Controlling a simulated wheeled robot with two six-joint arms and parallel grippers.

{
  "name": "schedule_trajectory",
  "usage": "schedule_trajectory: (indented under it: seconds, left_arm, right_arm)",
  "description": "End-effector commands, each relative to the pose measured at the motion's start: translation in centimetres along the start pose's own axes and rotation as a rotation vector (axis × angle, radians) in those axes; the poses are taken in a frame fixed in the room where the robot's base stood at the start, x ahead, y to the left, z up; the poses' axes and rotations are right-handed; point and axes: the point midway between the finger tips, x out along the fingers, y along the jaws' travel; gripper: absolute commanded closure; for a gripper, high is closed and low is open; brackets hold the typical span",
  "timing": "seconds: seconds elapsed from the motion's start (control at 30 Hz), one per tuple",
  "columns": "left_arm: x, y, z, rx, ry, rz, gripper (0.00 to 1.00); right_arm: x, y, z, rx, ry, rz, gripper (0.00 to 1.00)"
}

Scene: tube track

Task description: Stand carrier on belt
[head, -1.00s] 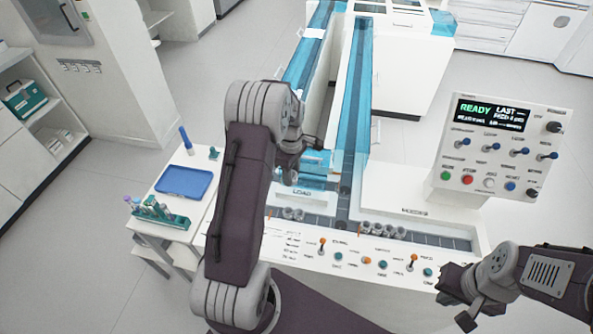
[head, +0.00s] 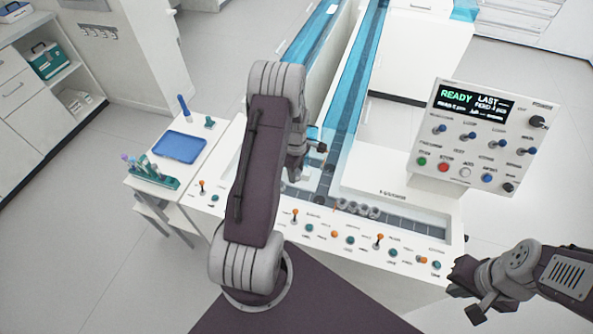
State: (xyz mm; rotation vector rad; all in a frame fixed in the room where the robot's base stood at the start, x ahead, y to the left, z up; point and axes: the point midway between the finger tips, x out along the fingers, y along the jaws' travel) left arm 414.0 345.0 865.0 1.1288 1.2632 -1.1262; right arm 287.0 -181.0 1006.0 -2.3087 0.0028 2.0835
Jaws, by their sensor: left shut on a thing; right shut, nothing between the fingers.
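The track machine has a dark belt (head: 407,224) along its front, joined by a blue-covered lane (head: 350,85) running away to the back. Several grey ring-shaped carriers (head: 358,209) stand in a row on the right part of the front belt. My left gripper (head: 304,165) is over the belt junction, left of those carriers. My own arm hides most of its fingers. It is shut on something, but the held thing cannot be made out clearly. My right gripper (head: 462,293) is shut and empty, off the machine's front right corner.
A control panel (head: 475,135) reading READY stands on the machine's right. Small switches and buttons (head: 350,240) line the front edge. A side table at left holds a blue tray (head: 179,147) and a teal rack with tubes (head: 150,173).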

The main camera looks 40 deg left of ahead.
Motion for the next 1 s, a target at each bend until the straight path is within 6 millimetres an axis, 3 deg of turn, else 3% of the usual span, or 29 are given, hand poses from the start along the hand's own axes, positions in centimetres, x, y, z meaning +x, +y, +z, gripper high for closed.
schedule_trajectory:
  seconds: [0.5,0.7,1.0]
  left_arm:
    - [6.7,0.0,0.0,0.0,0.0,0.0,0.87]
    - [8.8,0.0,0.0,0.0,0.0,0.0,0.87]
    - [9.3,0.0,0.0,0.0,0.0,0.001,0.87]
  right_arm:
    - [5.8,0.1,0.6,0.0,0.0,0.0,1.0]
    - [7.0,0.1,0.7,0.0,0.0,0.0,1.0]
    - [7.2,0.1,0.7,0.0,0.0,0.0,1.0]
